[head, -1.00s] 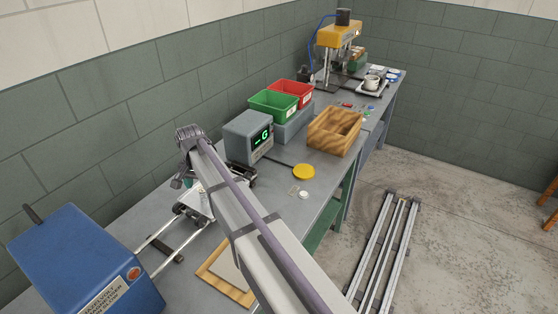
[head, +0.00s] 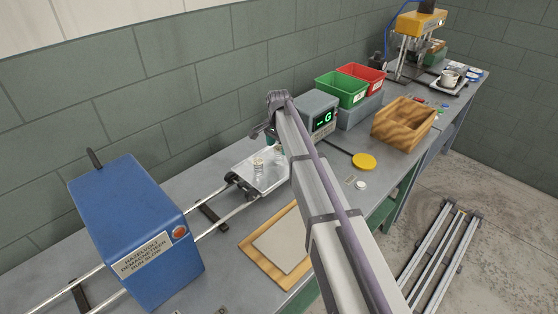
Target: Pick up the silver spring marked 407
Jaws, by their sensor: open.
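A small silver coil-like piece (head: 258,165) stands on the flat metal carriage (head: 272,178) on the rails, right of the blue box. It looks like a spring, but no 407 marking can be read at this size. My gripper (head: 264,132) is at the far end of my arm, small and dark, above and behind the carriage. It is open and appears apart from the silver piece. My arm hides part of the carriage's right side and the bench behind it.
A blue demagnetizer box (head: 135,225) straddles the rails at left. A wooden board with a grey pad (head: 282,245) lies in front. The meter (head: 318,108), green bin (head: 342,88), red bin (head: 360,76), wooden tray (head: 403,122) and yellow disc (head: 364,161) stand farther right.

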